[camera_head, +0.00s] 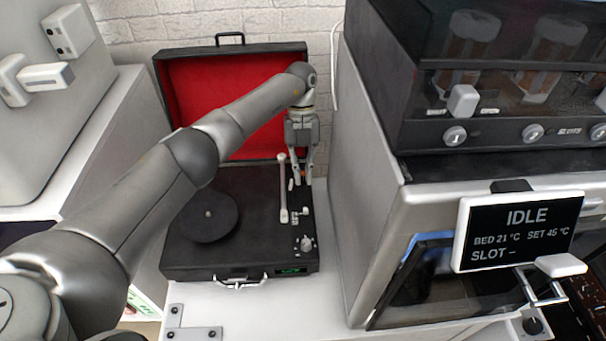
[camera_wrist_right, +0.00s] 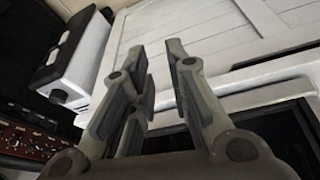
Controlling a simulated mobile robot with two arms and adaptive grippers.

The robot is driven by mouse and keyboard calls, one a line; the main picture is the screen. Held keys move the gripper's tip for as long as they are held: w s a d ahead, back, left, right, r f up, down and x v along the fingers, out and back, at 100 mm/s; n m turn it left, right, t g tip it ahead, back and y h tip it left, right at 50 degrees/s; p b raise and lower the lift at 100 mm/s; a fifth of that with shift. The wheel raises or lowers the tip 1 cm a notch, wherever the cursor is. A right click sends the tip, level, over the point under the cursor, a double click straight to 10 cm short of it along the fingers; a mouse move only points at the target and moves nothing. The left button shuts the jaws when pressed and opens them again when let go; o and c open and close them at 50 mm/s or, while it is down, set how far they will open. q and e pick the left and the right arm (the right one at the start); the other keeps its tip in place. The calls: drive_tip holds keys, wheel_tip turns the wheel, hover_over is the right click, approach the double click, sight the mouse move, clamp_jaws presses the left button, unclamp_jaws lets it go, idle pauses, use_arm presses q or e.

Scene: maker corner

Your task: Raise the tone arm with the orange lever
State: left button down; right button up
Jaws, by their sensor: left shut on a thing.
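The record player (camera_head: 240,262) is a black case on a white surface with its red-lined lid (camera_head: 205,95) standing open. Its dark platter (camera_head: 208,216) is on the left, with no record that I can make out. The pale tone arm (camera_head: 283,190) lies along the right of the deck. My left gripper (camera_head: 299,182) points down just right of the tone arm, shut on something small. A bit of orange, likely the orange lever (camera_head: 306,172), shows at its fingers, which mostly hide it. My right gripper (camera_wrist_right: 160,58) is open and empty, away from the player.
A grey machine (camera_head: 365,180) stands close to the player's right, its screen (camera_head: 520,230) reading IDLE. A black unit (camera_head: 480,70) with several knobs sits on top. A white brick wall (camera_head: 130,30) is behind. The right wrist view shows white panelled furniture (camera_wrist_right: 220,50) and a white box (camera_wrist_right: 75,65).

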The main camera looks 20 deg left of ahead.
idle(0.3)
use_arm(q)
drive_tip(key=c, duration=1.5)
unclamp_jaws()
wheel_tip(320, 180, up, 10)
drive_tip(key=shift+c, duration=0.3)
